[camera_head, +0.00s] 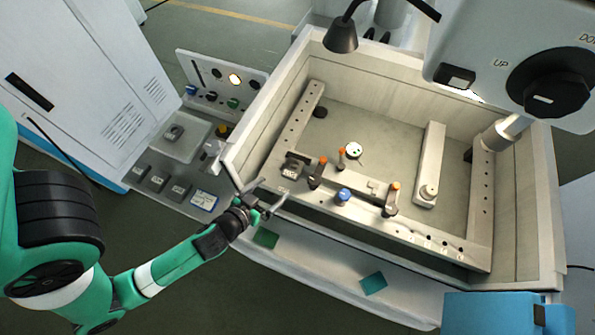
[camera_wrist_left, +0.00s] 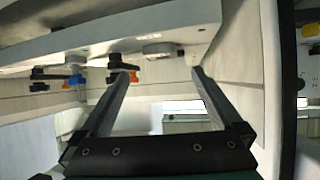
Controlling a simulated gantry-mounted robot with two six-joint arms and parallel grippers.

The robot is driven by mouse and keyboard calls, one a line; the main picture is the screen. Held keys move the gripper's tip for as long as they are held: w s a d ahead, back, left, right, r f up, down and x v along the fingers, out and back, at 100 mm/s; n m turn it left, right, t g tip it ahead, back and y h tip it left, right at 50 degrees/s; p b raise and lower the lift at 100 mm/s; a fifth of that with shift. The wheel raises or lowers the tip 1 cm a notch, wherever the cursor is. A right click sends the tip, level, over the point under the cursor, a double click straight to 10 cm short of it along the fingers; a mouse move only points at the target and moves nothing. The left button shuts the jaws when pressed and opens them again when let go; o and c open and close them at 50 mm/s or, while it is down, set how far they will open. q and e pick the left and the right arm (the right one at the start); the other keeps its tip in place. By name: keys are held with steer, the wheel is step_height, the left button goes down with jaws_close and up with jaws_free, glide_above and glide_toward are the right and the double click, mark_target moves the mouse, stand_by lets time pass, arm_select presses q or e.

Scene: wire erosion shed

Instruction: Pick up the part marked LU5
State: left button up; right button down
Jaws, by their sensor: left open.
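Several small dark blocks with light markings sit on a grey panel left of the tank: one at the left (camera_head: 137,172), one in the middle (camera_head: 157,182) and one at the right (camera_head: 178,190). Another dark marked block (camera_head: 292,168) sits on the clamping frame inside the tank. The markings are too small to read, so I cannot tell which is LU5. My left gripper (camera_head: 272,190) is open and empty at the tank's near-left wall, close to the frame block. Its two spread fingers show in the left wrist view (camera_wrist_left: 165,78), with nothing between them. My right gripper is not in view.
The open tank (camera_head: 400,258) holds a clamping frame (camera_head: 300,117) with orange-topped clamps (camera_head: 391,199) and a blue knob (camera_head: 343,195). A black lamp (camera_head: 341,36) and a machine head (camera_head: 480,45) hang over it. A control panel (camera_head: 215,85) stands behind left.

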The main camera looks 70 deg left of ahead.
arm_select(q)
glide_toward(297, 164)
steer(key=shift+d+f+p, duration=0.25)
steer(key=shift+f+p, duration=0.2)
steer(key=shift+w+a, duration=0.15)
steer(key=shift+w, duration=0.05)
steer(key=x, duration=0.4)
steer(key=shift+w+a+r+p, duration=0.1)
steer(key=shift+w+a+p, duration=0.2)
steer(key=shift+w+a, duration=0.1)
steer(key=shift+s, duration=0.1)
jaws_close()
